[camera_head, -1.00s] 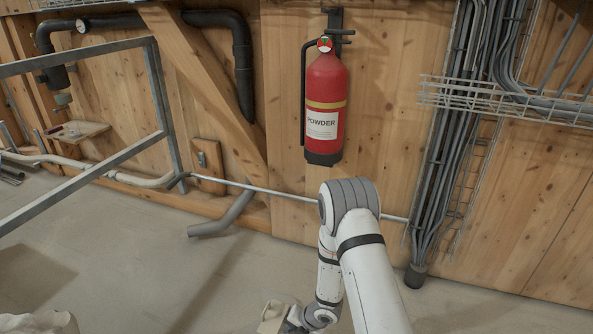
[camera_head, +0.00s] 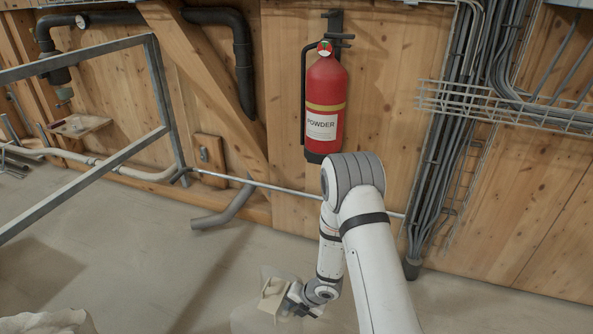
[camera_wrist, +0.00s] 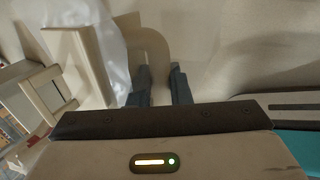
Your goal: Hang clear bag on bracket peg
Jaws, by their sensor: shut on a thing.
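My gripper (camera_head: 300,306) is low in the head view, below my bent white arm and above the floor. Its two dark fingers (camera_wrist: 160,85) show in the wrist view, close together with a narrow gap. I cannot pick out the bracket peg with certainty in either view.
A red fire extinguisher (camera_head: 325,105) hangs on the wooden wall. A grey metal frame (camera_head: 92,170) stands at left, with a pale sack-like object (camera_head: 48,322) below it. Cables (camera_head: 440,150) and a wire tray (camera_head: 500,103) are at right. A beige frame-like part (camera_wrist: 75,65) shows near the bag.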

